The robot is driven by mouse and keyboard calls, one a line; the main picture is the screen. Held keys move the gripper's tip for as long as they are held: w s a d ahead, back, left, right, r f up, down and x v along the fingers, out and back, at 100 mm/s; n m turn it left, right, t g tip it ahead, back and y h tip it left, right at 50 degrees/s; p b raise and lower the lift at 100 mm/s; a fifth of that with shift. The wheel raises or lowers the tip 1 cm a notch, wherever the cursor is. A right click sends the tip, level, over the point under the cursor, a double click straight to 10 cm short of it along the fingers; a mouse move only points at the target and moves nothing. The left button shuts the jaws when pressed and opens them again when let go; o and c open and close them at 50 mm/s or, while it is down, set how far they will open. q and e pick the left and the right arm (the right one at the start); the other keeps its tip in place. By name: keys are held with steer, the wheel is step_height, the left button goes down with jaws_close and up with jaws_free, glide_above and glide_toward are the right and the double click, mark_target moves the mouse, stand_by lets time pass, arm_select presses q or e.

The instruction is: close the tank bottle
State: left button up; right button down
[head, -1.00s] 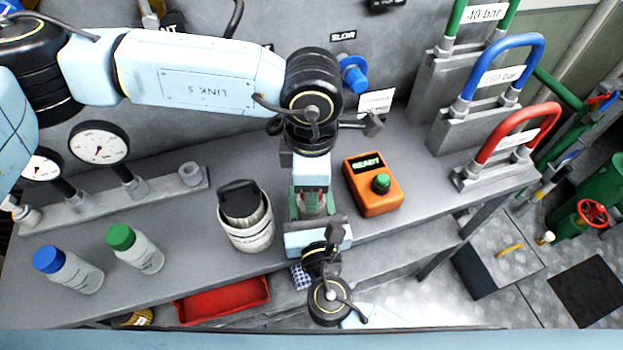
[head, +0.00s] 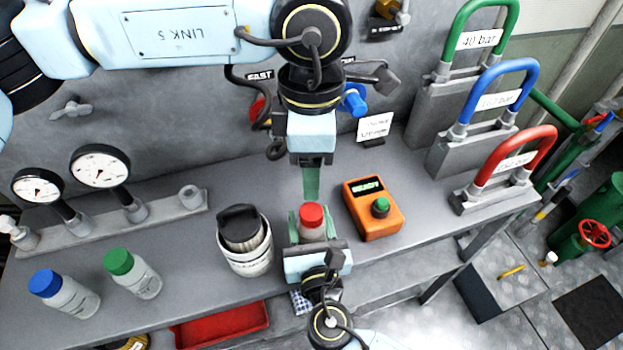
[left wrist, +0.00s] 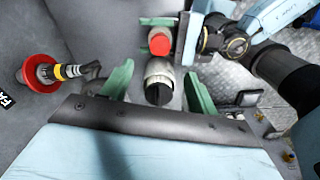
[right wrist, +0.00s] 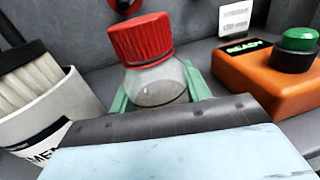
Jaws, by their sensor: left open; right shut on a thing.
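The tank bottle is a small clear glass bottle (right wrist: 158,88) with a red ribbed cap (right wrist: 141,38). It is upright in the head view, with the red cap (head: 312,214) on its top; I cannot tell how tight the cap is. My right gripper (head: 312,228) is shut on the bottle's body below the cap, one green finger on each side. My left gripper (head: 311,186) is open and empty above the cap, pointing down and apart from it. The left wrist view shows its spread green fingers, with the red cap (left wrist: 159,41) beyond them.
A white container with dark contents (head: 245,250) stands just left of the bottle. An orange box with a green button (head: 372,208) stands just right. Blue-capped (head: 63,291) and green-capped (head: 132,272) bottles and gauges (head: 100,167) are further left. A red tray (head: 220,325) lies below.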

arm_select(q)
steer(key=shift+r, duration=0.5)
arm_select(e)
steer(key=c, duration=0.6)
jaws_free()
